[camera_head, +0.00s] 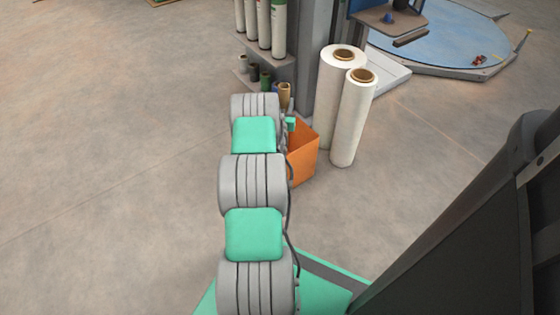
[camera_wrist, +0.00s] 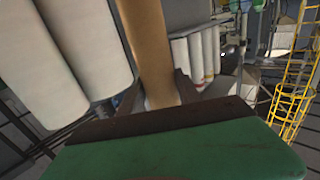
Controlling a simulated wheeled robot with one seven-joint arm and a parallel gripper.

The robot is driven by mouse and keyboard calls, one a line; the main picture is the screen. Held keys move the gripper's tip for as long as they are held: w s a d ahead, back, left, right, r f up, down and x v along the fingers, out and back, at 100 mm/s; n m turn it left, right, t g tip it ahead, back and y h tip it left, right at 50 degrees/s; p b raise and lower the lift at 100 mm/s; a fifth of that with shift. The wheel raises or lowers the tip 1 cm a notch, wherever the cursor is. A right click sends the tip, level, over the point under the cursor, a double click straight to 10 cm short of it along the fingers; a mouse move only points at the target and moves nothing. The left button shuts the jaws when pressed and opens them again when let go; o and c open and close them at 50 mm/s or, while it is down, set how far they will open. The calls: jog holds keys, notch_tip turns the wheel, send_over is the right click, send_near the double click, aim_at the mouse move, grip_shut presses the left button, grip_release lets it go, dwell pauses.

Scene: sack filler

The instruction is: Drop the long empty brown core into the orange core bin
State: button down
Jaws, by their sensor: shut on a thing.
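The long brown core (camera_wrist: 146,45) stands up between the dark fingers of my gripper (camera_wrist: 155,92) in the wrist view. My gripper is shut on it. In the head view the core's tan top (camera_head: 285,92) shows just past the end of my arm, and the fingers are hidden there behind my arm links. The orange core bin (camera_head: 303,152) stands on the floor right beside and below the end of my arm. My arm covers its left part, and I cannot see its inside.
Two tall white film rolls (camera_head: 352,118) stand right of the bin. A shelf rack (camera_head: 268,62) with upright rolls and small cans stands behind it, next to a grey post (camera_head: 309,50). A round blue platform (camera_head: 450,40) lies at the back right. The floor at left is clear.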

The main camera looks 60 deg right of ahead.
jog(key=shift+f, duration=0.2)
jog(key=c, duration=0.7)
grip_release()
jog(key=shift+c, duration=0.2)
jog(key=shift+a, duration=0.15)
jog(key=v, duration=0.7)
jog(key=shift+a+p, duration=0.25)
jog(key=shift+p, duration=0.05)
